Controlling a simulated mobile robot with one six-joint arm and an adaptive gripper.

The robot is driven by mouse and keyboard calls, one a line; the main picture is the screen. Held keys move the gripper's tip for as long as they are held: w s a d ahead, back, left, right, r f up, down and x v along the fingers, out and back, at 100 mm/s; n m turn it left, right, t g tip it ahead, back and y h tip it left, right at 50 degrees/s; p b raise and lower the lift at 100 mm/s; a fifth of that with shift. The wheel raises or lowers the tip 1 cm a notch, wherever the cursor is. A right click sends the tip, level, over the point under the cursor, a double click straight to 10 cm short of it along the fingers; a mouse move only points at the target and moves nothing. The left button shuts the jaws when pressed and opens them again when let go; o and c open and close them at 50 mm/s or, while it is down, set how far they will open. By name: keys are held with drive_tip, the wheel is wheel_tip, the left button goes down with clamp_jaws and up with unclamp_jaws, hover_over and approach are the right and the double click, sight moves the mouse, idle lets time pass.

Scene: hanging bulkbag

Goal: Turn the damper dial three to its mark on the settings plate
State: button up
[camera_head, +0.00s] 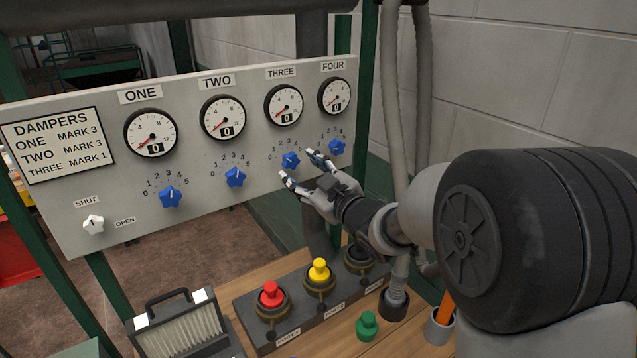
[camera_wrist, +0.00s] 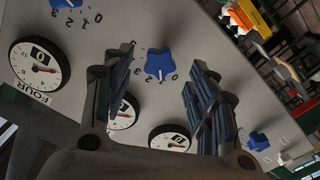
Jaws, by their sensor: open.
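Damper dial three (camera_head: 290,160) is a blue star-shaped knob under the gauge labelled THREE (camera_head: 285,104), with a scale from 0 to 5. The settings plate (camera_head: 57,146) at the panel's left reads ONE MARK 3, TWO MARK 3, THREE MARK 1. My gripper (camera_head: 304,169) is open in front of dial three. In the wrist view, dial three (camera_wrist: 160,62) shows between the parted fingers, and I see no contact. Its white pointer line shows near the low end of the scale; I cannot read the exact mark.
Dial four (camera_head: 337,146) is close on the right, dial two (camera_head: 235,177) and dial one (camera_head: 170,196) on the left. A white SHUT/OPEN knob (camera_head: 93,224) sits lower left. Below stand red (camera_head: 271,294) and yellow (camera_head: 319,270) plugs, a green plug (camera_head: 367,325) and a handled filter (camera_head: 180,330).

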drive_tip(key=v, duration=0.8)
drive_tip(key=s+d+m+h, duration=0.2)
drive_tip(key=d+m+h, duration=0.2)
drive_tip(key=d+h, duration=0.25)
drive_tip(key=s+d+f+m+g+h, duration=0.2)
drive_tip(key=s+d+m+g, duration=0.1)
drive_tip(key=s, duration=0.7)
drive_tip(key=s+d+f+m+g+h, duration=0.2)
drive_tip(key=s+d, duration=0.3)
drive_tip(key=s, duration=0.5)
drive_tip(key=shift+d+f+m+g, duration=0.25)
drive_tip(key=shift+f+m+g, duration=0.05)
drive_tip(key=shift+m+g, duration=0.55)
drive_tip(key=s+f+g, duration=0.1)
drive_tip(key=s, duration=0.3)
drive_tip(key=s+a+f+m+g, duration=0.1)
drive_tip(key=s, duration=0.3)
drive_tip(key=s+a+f+g, duration=0.1)
drive_tip(key=s, duration=0.3)
drive_tip(key=shift+s+a+f+m+g+y, duration=0.1)
drive_tip(key=shift+f+m+g+y, duration=0.15)
drive_tip(key=shift+g, duration=0.1)
drive_tip(key=shift+c, duration=0.2)
